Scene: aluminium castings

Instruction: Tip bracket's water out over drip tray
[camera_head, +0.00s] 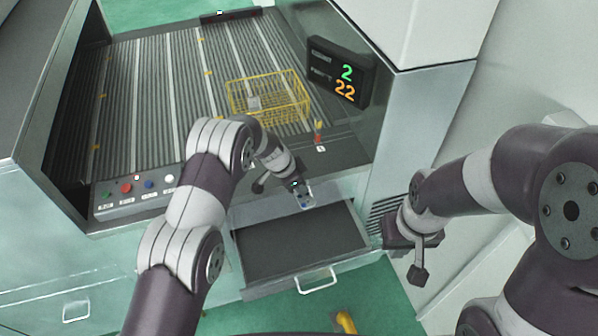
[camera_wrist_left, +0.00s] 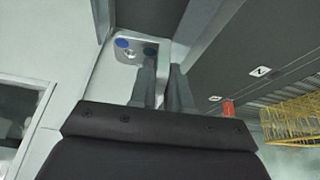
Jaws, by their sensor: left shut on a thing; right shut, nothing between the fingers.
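The bracket (camera_wrist_left: 131,55) is a small pale metal piece with two blue spots, seen at the fingertips in the left wrist view. In the head view it is small (camera_head: 307,203) and its blue shows faintly. My left gripper (camera_head: 300,190) is shut on it and holds it above the far edge of the drip tray (camera_head: 290,252), a dark, shallow pulled-out drawer with a white handle. Whether the blue spots are water I cannot tell. My right gripper (camera_head: 418,268) is shut and empty, to the right of the tray.
A yellow wire basket (camera_head: 268,95) with a grey piece (camera_head: 253,103) inside stands on the slatted bed (camera_head: 150,95). A display (camera_head: 341,71) reads 2 and 22. A button panel (camera_head: 135,190) is at the left front.

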